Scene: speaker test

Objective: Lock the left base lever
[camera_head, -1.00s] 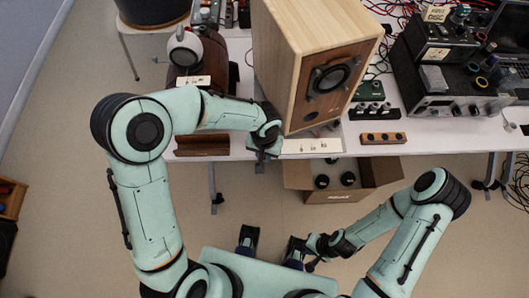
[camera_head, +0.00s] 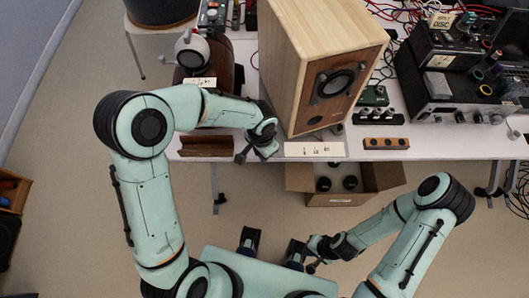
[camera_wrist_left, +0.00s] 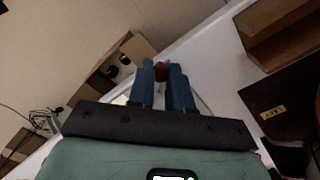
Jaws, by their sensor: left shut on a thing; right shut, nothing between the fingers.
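A small dark red knob (camera_wrist_left: 159,71), which looks like the end of the base lever, shows between my left gripper's two blue fingers (camera_wrist_left: 162,77) in the left wrist view. The gripper is shut on it. In the head view my left gripper (camera_head: 257,151) is at the table's front edge, just left of the wooden speaker's (camera_head: 283,75) lower front corner. The wrist hides most of the lever there, and its lock position cannot be told. My right gripper (camera_head: 316,264) is shut and empty, low in front of the table.
A white card (camera_head: 314,149) with small marks lies before the speaker. A brown wooden tray (camera_head: 206,146) lies left of my left gripper. A wooden block with knobs (camera_head: 386,143) is at the right. An open cardboard box (camera_head: 337,199) stands below the table edge.

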